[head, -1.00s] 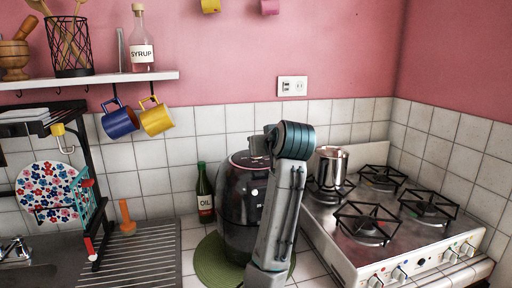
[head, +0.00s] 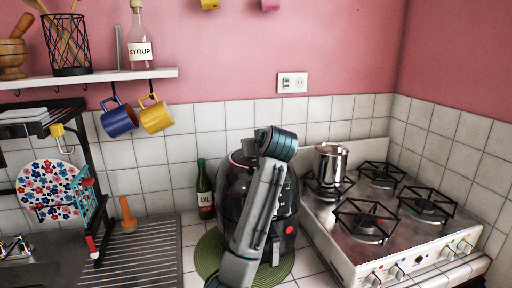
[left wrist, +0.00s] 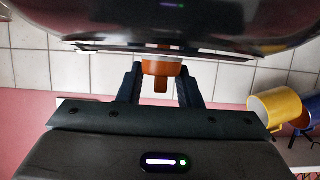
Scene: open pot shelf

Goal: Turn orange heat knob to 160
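The orange heat knob (left wrist: 162,68), with a narrow tab, shows in the left wrist view beside a dark glossy surface that looks like the fryer's. My left gripper (left wrist: 161,84) is open, with one finger on each side of the knob and gaps beside the tab. Whether the fingertips touch the knob's wider part, I cannot tell. In the head view the dark round air fryer (head: 231,196) stands on a green mat. My left arm crosses in front of it, and the gripper and knob are not clearly visible there. A red-orange dot shows on the fryer's right front. The knob's markings are not readable. My right gripper is out of view.
The green mat (head: 208,258) lies on the counter. A dark oil bottle (head: 205,192) stands left of the fryer. The stove (head: 392,245) with a steel pot (head: 331,162) is to its right. Blue (head: 119,121) and yellow (head: 156,118) mugs hang from the shelf.

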